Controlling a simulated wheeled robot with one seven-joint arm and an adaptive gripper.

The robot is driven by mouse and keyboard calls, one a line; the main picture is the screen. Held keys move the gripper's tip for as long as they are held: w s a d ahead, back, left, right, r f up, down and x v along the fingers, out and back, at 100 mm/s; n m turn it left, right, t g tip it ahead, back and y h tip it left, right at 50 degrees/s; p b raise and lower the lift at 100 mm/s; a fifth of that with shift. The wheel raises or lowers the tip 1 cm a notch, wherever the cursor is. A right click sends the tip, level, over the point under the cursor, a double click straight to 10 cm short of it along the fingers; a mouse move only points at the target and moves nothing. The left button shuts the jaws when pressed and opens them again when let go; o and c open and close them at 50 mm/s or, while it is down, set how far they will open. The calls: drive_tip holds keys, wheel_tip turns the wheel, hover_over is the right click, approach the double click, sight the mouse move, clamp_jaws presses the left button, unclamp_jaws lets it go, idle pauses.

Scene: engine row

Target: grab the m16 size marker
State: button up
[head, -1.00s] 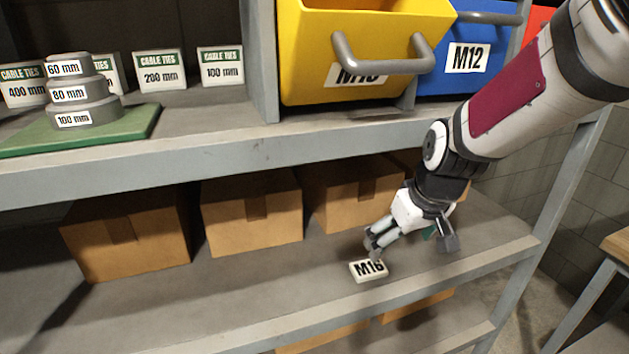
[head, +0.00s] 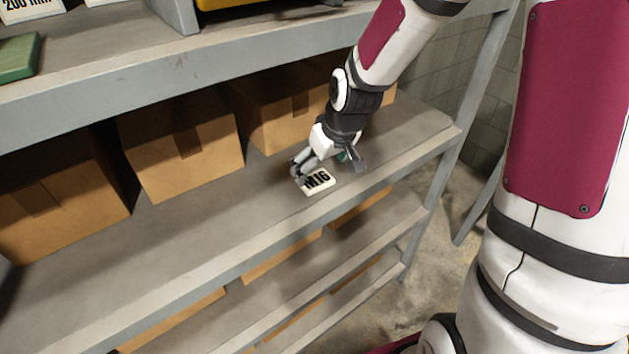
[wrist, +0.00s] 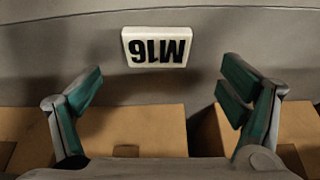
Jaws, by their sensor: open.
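The M16 size marker (head: 317,180) is a small white block with black lettering, lying on the grey middle shelf near its front edge. In the wrist view the marker (wrist: 156,47) appears upside down, ahead of the fingertips and roughly centred between them. Whether a finger touches the marker cannot be told.
Cardboard boxes (head: 180,146) stand in a row at the back of the middle shelf (head: 200,225). The shelf surface left of the marker is clear. A grey upright post (head: 462,125) stands at the right.

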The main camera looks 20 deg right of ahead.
sight(317, 180)
drive_tip(key=shift+d+x, duration=0.15)
drive_tip(key=shift+x, duration=1.15)
drive_tip(key=shift+d+x, duration=0.1)
drive_tip(key=shift+x, duration=1.2)
drive_tip(key=shift+s+f, duration=0.1)
drive_tip(key=shift+c, duration=0.2)
drive_tip(key=c, duration=1.2)
